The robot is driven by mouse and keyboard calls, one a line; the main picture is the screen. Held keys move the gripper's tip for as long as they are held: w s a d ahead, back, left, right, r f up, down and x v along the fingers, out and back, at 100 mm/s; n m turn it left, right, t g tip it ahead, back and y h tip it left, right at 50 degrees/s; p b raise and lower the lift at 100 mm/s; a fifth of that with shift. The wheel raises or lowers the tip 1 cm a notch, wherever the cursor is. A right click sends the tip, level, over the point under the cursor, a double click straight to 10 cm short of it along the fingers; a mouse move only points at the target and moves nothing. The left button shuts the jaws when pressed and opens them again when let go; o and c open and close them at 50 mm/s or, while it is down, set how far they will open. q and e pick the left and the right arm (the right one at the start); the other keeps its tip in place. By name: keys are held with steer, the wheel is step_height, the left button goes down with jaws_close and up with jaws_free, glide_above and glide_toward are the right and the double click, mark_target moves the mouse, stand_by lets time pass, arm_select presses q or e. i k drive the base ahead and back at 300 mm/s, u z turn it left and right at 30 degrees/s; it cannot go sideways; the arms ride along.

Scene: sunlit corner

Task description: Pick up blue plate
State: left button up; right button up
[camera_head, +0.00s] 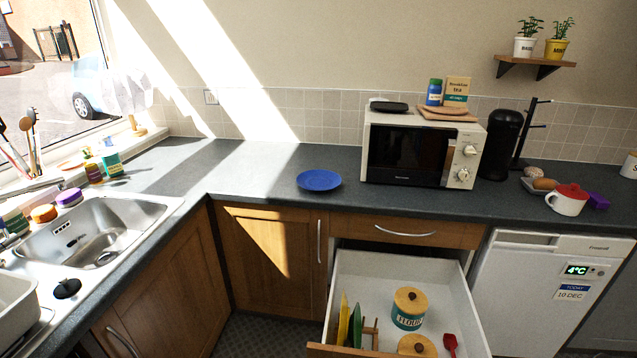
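A blue plate (319,180) lies flat on the dark grey countertop (250,168), left of the microwave and near the counter's front edge. Nothing covers it. Neither of my grippers shows in the head view.
A microwave (408,152) stands just right of the plate. Below, a drawer (345,268) is pulled open, holding a flour canister (409,308) and a red utensil (450,343). A sink (95,238) is at left. A white mug (567,200) stands at right. Counter left of the plate is clear.

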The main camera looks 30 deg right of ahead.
mark_target(312, 180)
steer(key=k, duration=0.6)
steer(key=z, duration=0.1)
steer(key=i, duration=0.45)
steer(key=z, duration=0.7)
steer(key=i, duration=0.55)
steer(key=z, duration=0.45)
